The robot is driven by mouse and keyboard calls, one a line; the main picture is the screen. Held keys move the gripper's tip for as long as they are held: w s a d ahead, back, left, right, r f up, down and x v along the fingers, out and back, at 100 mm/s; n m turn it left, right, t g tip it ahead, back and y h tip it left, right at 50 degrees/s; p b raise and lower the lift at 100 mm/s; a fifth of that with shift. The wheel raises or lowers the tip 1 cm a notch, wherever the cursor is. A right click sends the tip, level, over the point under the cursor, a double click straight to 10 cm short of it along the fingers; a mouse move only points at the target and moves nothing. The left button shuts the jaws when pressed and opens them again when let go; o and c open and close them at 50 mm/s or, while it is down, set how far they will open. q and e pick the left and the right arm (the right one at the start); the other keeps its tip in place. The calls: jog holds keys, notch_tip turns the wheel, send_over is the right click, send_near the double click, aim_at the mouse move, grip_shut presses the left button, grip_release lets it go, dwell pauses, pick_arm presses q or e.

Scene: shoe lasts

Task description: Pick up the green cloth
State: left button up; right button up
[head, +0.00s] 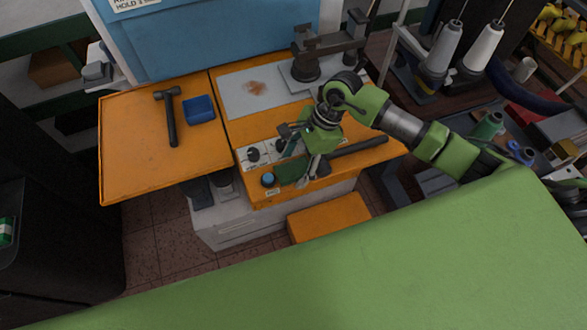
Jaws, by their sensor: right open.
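The green cloth (291,173) is a small dark green patch at the front edge of the orange worktop, beside a blue knob. My right gripper (301,152) comes in from the right and points down just above and beside the cloth. Its fingers are apart, and they partly cover the cloth and the panel behind it. I cannot tell whether a finger touches the cloth. My left gripper is out of view.
A grey control panel with dark knobs (252,155) is close to the gripper. A hammer (170,117) and a blue tray (200,109) lie on the left leaf. A dark bar (357,146) lies right of the gripper. A stained grey plate (240,98) lies behind.

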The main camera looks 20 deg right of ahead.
jog(key=shift+f, duration=0.15)
jog(key=shift+c, duration=0.5)
jog(key=c, duration=1)
